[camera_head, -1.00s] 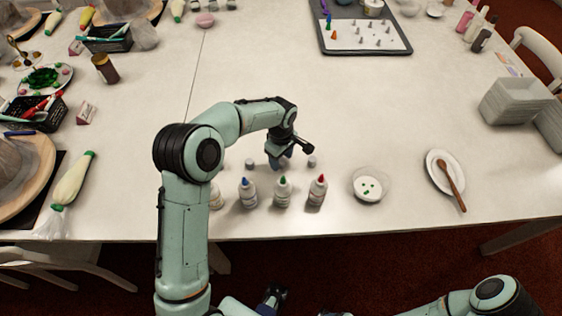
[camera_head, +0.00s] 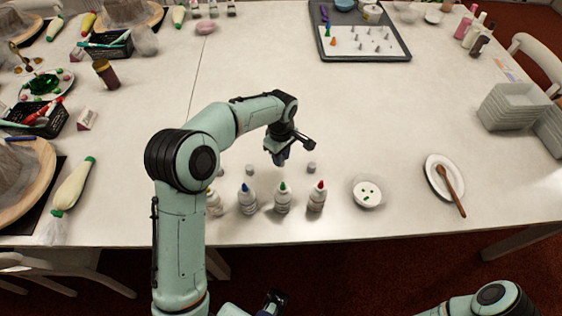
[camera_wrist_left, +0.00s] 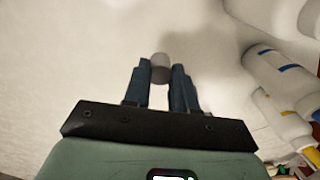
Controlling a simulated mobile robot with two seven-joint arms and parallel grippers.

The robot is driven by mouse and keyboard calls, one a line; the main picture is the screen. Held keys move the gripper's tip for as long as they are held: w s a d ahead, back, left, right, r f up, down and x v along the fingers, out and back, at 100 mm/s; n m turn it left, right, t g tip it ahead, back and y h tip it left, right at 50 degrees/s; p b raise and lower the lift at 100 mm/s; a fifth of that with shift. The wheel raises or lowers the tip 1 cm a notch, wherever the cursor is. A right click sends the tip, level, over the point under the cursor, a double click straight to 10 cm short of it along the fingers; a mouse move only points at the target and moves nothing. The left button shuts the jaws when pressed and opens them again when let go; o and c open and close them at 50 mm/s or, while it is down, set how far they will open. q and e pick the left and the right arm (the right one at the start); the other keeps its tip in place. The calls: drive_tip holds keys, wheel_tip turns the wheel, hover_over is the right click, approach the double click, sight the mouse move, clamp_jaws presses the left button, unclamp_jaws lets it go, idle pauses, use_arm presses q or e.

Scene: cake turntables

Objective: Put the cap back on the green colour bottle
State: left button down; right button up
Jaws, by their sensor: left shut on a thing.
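My left gripper (camera_head: 279,158) is low over the table behind the row of bottles. Its blue fingers are shut on a small grey cap (camera_wrist_left: 160,67), seen between the fingertips in the left wrist view. The green colour bottle (camera_head: 283,200), white with a green tip, stands upright and uncapped in front of the gripper, nearer the table's front edge. The gripper and cap are apart from it. A dark part of my body shows at the bottom of the head view; I cannot tell whether it is my right gripper.
A blue-tipped bottle (camera_head: 247,199) and a red-tipped bottle (camera_head: 317,197) flank the green one. Loose grey caps (camera_head: 250,169) and (camera_head: 311,168) lie behind them. A small bowl (camera_head: 367,195) and a plate with a spoon (camera_head: 432,171) stand to the right.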

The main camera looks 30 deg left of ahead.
use_arm(q)
wheel_tip(320, 180, up, 16)
drive_tip(key=p, duration=0.2)
drive_tip(key=shift+f, duration=0.15)
